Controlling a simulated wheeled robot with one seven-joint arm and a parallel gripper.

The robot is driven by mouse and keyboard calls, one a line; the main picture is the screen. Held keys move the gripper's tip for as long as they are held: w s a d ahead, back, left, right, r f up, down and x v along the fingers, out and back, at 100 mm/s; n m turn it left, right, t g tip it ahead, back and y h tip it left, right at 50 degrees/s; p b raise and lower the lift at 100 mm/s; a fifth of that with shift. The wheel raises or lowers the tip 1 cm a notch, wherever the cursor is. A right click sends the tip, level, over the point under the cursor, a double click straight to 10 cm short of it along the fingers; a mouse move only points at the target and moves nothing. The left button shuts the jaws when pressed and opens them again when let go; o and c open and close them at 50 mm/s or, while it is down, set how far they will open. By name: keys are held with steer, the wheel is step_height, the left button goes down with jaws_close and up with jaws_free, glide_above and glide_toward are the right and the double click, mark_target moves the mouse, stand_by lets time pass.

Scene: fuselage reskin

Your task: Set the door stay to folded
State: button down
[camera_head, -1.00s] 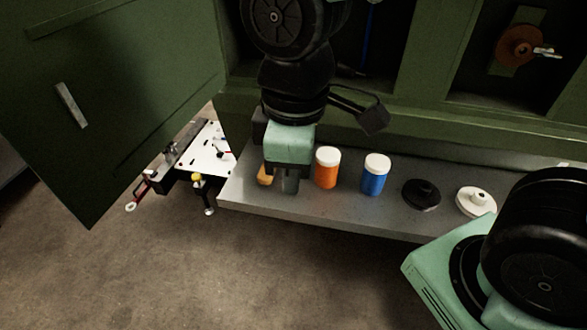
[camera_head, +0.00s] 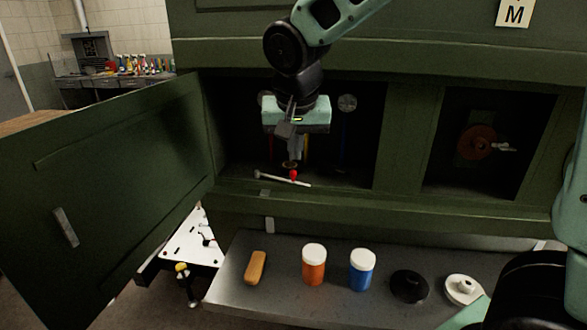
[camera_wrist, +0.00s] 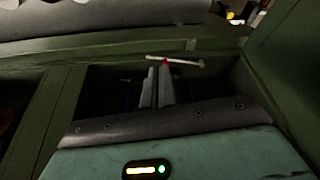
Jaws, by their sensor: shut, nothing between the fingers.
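The door stay (camera_head: 272,177) looks like a thin pale rod with a red tip or knob, lying near the bottom sill of the left opening. It also shows in the wrist view (camera_wrist: 187,63), just beyond my fingertips. My gripper (camera_head: 292,163) is shut and empty, pointing down right above the rod by the red part; I cannot tell if it touches. In the wrist view my gripper (camera_wrist: 158,72) has its two fingers together. The green door (camera_head: 105,185) stands open at the left. How the rod is joined at its ends is unclear.
Below the opening a grey shelf (camera_head: 330,292) holds an orange block (camera_head: 256,267), an orange jar (camera_head: 314,266), a blue jar (camera_head: 361,270), a black knob (camera_head: 409,286) and a white knob (camera_head: 462,290). A right opening (camera_head: 500,120) holds a red-brown wheel (camera_head: 477,143).

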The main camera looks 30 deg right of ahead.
steer(key=p, duration=0.3)
glide_toward(296, 182)
step_height(296, 182, down, 4)
steer(key=s+a, duration=0.2)
steer(key=s, duration=0.1)
steer(key=shift+w+d+f+p, duration=0.1)
steer(key=shift+w+d+p, duration=0.25)
steer(key=shift+w, duration=0.35)
steer(key=shift+w+d+f+p, duration=0.15)
steer(key=shift+w+d+p, duration=0.2)
steer(key=shift+w, duration=0.35)
steer(key=shift+w+d+f+p, duration=0.1)
steer(key=shift+w+d+p, duration=0.1)
steer(key=shift+w+p, duration=0.35)
steer(key=shift+w, duration=0.15)
steer(key=shift+w+d+n, duration=0.25)
steer(key=shift+d+n, duration=0.25)
steer(key=shift+d, duration=0.05)
steer(key=shift+w+d+f+b, duration=0.1)
steer(key=shift+w+d+b, duration=0.65)
steer(key=shift+d, duration=0.2)
steer(key=shift+s+y, duration=0.1)
steer(key=shift+y, duration=0.2)
